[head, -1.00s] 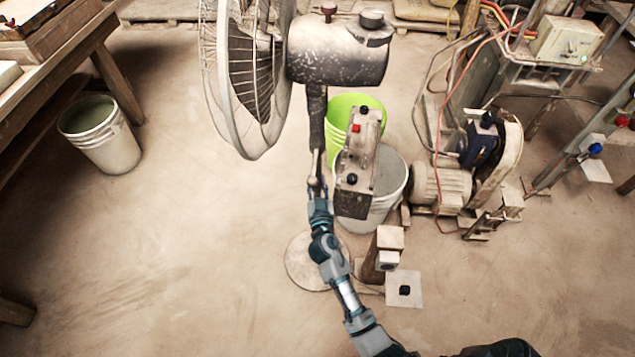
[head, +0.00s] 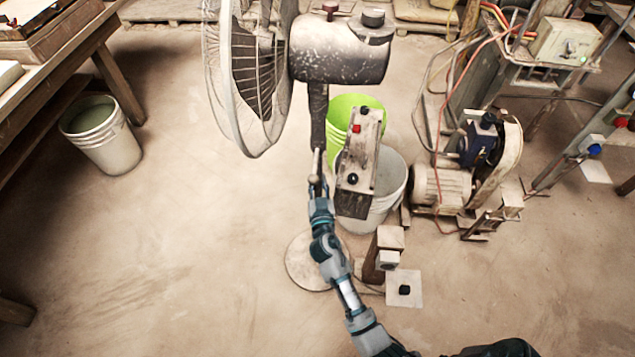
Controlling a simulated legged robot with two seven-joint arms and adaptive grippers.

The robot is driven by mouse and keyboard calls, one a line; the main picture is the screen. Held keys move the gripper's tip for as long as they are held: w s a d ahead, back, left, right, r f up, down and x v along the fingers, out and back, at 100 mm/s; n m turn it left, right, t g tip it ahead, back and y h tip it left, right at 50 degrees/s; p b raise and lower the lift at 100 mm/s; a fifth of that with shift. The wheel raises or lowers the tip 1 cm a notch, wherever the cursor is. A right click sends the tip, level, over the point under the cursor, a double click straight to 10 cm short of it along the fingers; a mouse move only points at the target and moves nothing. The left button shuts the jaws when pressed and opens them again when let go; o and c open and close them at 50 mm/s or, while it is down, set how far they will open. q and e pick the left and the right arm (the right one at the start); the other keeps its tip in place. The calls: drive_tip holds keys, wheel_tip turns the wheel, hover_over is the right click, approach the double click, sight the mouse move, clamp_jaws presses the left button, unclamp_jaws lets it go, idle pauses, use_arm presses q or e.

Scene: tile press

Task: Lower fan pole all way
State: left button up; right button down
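The standing fan has a round wire cage (head: 245,75) at upper left of centre and a worn, spotted motor housing (head: 341,55). Its dark pole (head: 318,115) runs down from the housing towards a round base plate (head: 303,265) on the floor. A control box (head: 357,170) with a red button and dark knobs sits just right of the pole. My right gripper (head: 317,185) is at the pole below the motor, in line with a small lever-like part. The arm hides the lower pole, and the fingers are too small to tell open or shut. My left gripper is out of view.
A green bucket (head: 341,108) and a white bucket (head: 390,190) stand close behind the control box. A motor with a belt guard (head: 505,165) is at the right. A short post (head: 388,240) stands right of the base.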

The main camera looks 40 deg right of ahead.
drive_tip(key=shift+f, duration=0.25)
drive_tip(key=c, duration=1.4)
unclamp_jaws()
drive_tip(key=o, duration=0.5)
drive_tip(key=shift+s+a, duration=0.1)
drive_tip(key=shift+c, duration=0.2)
drive_tip(key=shift+r, duration=0.15)
drive_tip(key=v, duration=0.7)
drive_tip(key=shift+a, duration=0.25)
drive_tip(key=shift+s, duration=0.15)
